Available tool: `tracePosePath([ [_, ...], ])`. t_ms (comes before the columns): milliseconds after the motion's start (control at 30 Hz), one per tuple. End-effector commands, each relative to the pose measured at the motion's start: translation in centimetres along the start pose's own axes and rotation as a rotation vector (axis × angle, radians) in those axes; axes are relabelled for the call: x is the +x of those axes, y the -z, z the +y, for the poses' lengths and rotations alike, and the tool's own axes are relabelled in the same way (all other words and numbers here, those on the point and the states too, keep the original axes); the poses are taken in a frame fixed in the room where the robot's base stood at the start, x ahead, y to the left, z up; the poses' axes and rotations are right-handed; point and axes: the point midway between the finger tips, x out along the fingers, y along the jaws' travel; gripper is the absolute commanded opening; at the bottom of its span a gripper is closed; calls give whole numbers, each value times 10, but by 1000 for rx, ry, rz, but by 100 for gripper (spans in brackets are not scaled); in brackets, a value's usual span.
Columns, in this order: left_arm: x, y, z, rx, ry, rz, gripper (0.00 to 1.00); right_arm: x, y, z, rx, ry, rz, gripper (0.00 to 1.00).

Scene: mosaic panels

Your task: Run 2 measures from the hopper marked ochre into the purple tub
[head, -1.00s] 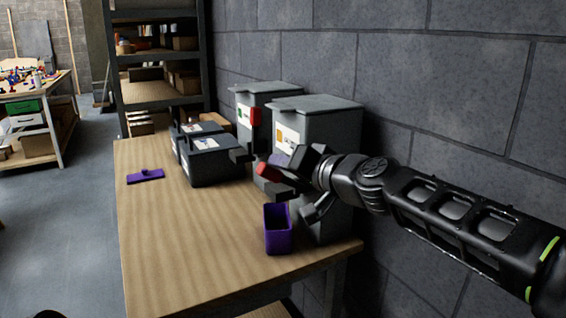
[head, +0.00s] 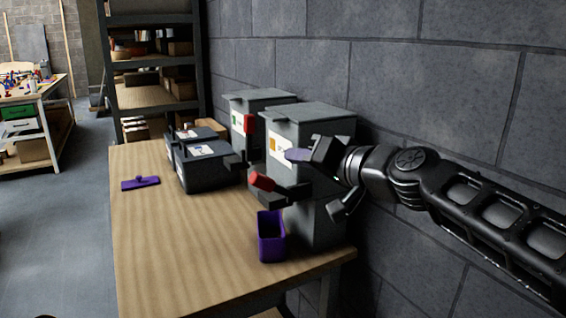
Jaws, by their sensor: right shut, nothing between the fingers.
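The hopper marked ochre (head: 335,128) is the nearer grey bin, with an ochre patch on its front label (head: 280,150). Its red-tipped lever (head: 262,182) sticks out low to the left, above the purple tub. The purple tub (head: 271,246) stands upright on the bench below the front of this hopper; its contents cannot be made out. My right gripper (head: 303,156) is shut and empty, in front of the hopper, above and to the right of the lever and apart from it. My left gripper is not in view.
A second grey hopper (head: 262,97) with a green label and an upright red lever (head: 249,123) stands behind. Dark labelled boxes (head: 208,172) and a purple lid-like piece (head: 140,183) lie farther left. The bench (head: 180,250) is clear at its front left. The wall is close on the right.

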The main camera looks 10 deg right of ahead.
Motion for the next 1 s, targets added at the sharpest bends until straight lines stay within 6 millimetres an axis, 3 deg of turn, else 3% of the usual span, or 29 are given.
tracePosePath([
  [100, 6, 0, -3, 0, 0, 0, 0, -24, 0, 2, -1, -2, 3, 0],
  [300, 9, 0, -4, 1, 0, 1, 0, -46, 0, 0, 1, -2, 2, 0],
  [800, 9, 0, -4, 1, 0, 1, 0, -50, 7, 2, 15, -10, 26, 0],
  [900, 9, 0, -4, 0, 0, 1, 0, -46, 11, 18, 13, -55, 78, 0],
  [1000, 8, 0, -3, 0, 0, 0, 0, -25, -10, 54, 9, -131, 80, 0],
])
